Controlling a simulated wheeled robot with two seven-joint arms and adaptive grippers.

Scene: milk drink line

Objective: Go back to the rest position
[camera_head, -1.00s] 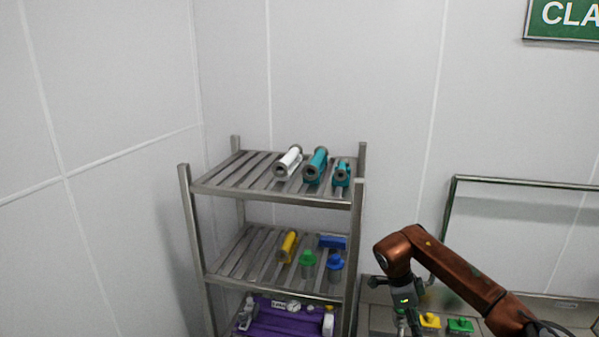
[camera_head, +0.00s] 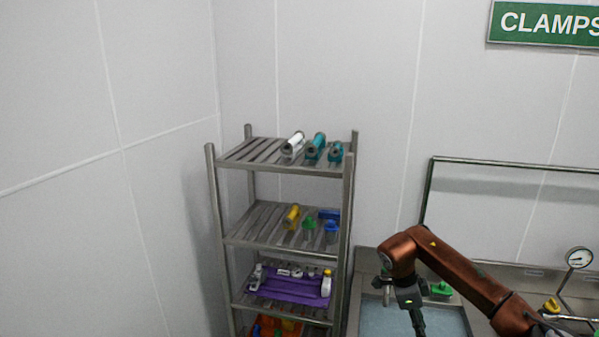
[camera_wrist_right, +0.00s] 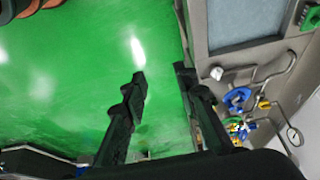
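My right arm, copper-coloured, comes in from the right in the head view, bent at the elbow. Its gripper (camera_head: 417,322) hangs down in front of the sink and is cut off by the bottom edge. In the right wrist view the two black fingers of my right gripper (camera_wrist_right: 162,82) stand apart, with nothing between them. Green floor shows behind and between them. My left gripper is in neither view.
A metal rack (camera_head: 286,174) holds white, teal, yellow, green and blue parts, and a purple mat (camera_head: 285,290). A steel sink (camera_head: 375,320) with a gauge (camera_head: 579,257) stands to its right. The green floor (camera_wrist_right: 70,70) looks open left of the fingers.

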